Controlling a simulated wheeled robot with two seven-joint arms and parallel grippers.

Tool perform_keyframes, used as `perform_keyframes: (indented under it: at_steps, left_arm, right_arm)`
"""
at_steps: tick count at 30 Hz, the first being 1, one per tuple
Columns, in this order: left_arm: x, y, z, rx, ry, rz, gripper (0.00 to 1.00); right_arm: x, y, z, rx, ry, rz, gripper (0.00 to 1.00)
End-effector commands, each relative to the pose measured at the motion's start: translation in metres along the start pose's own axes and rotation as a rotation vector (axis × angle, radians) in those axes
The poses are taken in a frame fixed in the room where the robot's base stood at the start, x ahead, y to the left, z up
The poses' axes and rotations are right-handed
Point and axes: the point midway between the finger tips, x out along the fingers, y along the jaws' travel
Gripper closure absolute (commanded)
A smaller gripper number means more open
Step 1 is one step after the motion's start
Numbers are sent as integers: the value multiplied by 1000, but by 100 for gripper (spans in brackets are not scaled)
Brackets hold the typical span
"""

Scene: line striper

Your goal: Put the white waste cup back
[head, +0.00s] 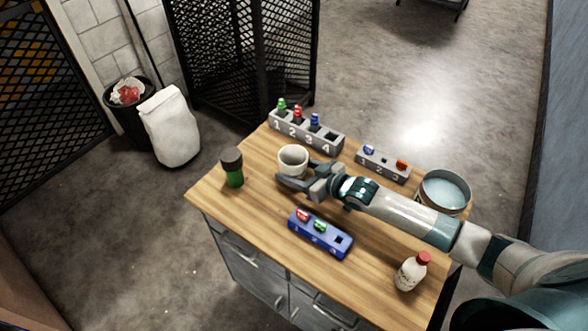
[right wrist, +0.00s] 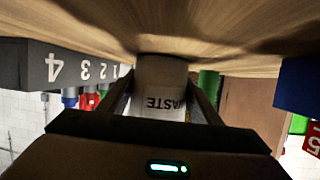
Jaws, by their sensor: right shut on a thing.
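The white waste cup (head: 293,157) is upright at the back left part of the wooden table, in front of the grey numbered rack. My right gripper (head: 296,172) is shut on it, with one finger on each side. In the right wrist view the picture is upside down, and the cup (right wrist: 160,78) shows the word WASTE between the fingers (right wrist: 160,104). Its base is at or very near the tabletop; I cannot tell whether it touches. My left gripper is not in view.
A grey rack (head: 305,134) with several bottles stands behind the cup. A dark-capped green jar (head: 233,168) is to its left. A blue rack (head: 321,238), a smaller grey rack (head: 382,166), a round basin (head: 444,190) and a red-capped bottle (head: 411,272) share the table (head: 265,215).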

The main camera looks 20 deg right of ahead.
Motion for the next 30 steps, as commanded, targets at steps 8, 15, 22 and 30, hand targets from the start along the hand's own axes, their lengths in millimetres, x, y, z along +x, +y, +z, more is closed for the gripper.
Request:
perform_keyframes:
  at_steps: [8,15,22,30]
  left_arm:
    - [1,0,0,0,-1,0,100]
    - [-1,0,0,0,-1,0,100]
    - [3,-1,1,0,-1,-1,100]
    - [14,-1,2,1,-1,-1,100]
  right_arm:
    - [0,0,2,0,0,0,23]
    - [0,0,-1,0,0,0,23]
    - [-14,0,1,2,-1,-1,23]
    - [-57,0,3,0,-3,-1,23]
